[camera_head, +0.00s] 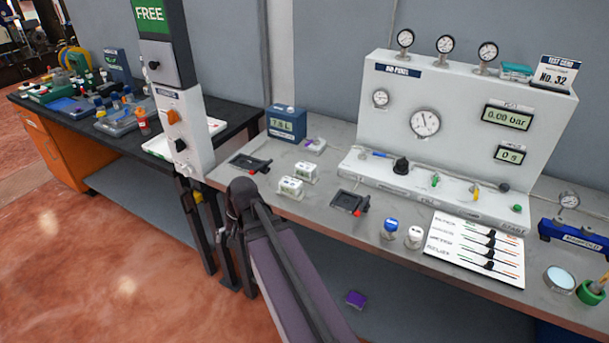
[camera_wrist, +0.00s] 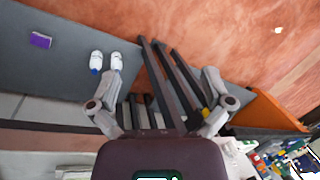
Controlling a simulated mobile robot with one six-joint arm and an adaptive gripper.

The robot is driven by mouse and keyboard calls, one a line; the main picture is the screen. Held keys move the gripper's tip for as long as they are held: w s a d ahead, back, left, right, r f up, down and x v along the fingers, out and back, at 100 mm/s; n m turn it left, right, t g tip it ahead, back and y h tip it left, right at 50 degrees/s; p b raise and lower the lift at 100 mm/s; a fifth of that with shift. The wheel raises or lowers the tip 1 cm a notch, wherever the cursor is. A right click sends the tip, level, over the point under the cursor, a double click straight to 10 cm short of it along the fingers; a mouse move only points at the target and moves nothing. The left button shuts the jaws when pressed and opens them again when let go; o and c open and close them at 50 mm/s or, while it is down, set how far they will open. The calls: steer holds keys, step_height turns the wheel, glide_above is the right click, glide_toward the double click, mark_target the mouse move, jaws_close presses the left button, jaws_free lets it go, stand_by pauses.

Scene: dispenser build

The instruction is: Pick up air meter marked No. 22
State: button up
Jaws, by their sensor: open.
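A card on top of the white test panel (camera_head: 467,120) appears to read No. 32. My gripper (camera_wrist: 163,85) is open and empty in the wrist view, its fingers spread wide over the floor and lower shelf area. It is apart from both meters. The head view shows my arm in front of the bench, with the fingers not clearly visible.
Black trays with red knobs (camera_head: 250,163) (camera_head: 349,202) flank the meters. A blue 7.8 L box (camera_head: 287,123) stands behind. Below lie a purple box (camera_wrist: 40,41) and two white bottles (camera_wrist: 97,60) (camera_wrist: 117,61).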

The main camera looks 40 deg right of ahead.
mark_target(311, 167)
steer(key=w+d+r+m+t+y, duration=0.1)
steer(key=d+m+t, duration=0.1)
steer(key=d+m, duration=0.2)
steer(key=w+d+m+t+y+b, duration=0.1)
steer(key=w+d+m, duration=0.1)
steer(key=d+m, duration=0.3)
steer(key=w+d+r+m+t+y, duration=0.1)
steer(key=d+m, duration=0.3)
steer(key=d, duration=0.7)
steer(key=shift+w+d+r+m+t+b, duration=0.25)
steer(key=shift+w+r+m+t+b, duration=0.15)
steer(key=shift+t, duration=0.4)
steer(key=d+m+t, duration=0.1)
steer(key=d+m, duration=0.1)
steer(key=d, duration=0.1)
steer(key=d+r+m+t, duration=0.1)
steer(key=d, duration=0.2)
steer(key=s+d+r+m, duration=0.1)
steer(key=d+m, duration=0.1)
steer(key=d, duration=0.2)
steer(key=shift+m+t+b, duration=0.3)
steer(key=shift+t+b, duration=0.05)
steer(key=shift+t, duration=0.05)
steer(key=s+d+r+m+t+h, duration=0.1)
steer(key=d+m, duration=0.4)
steer(key=d, duration=0.5)
steer(key=shift+s+d+r+m+t+b, duration=0.35)
steer(key=shift+s+r+t, duration=0.5)
steer(key=shift+s+t, duration=0.3)
steer(key=shift+a, duration=0.1)
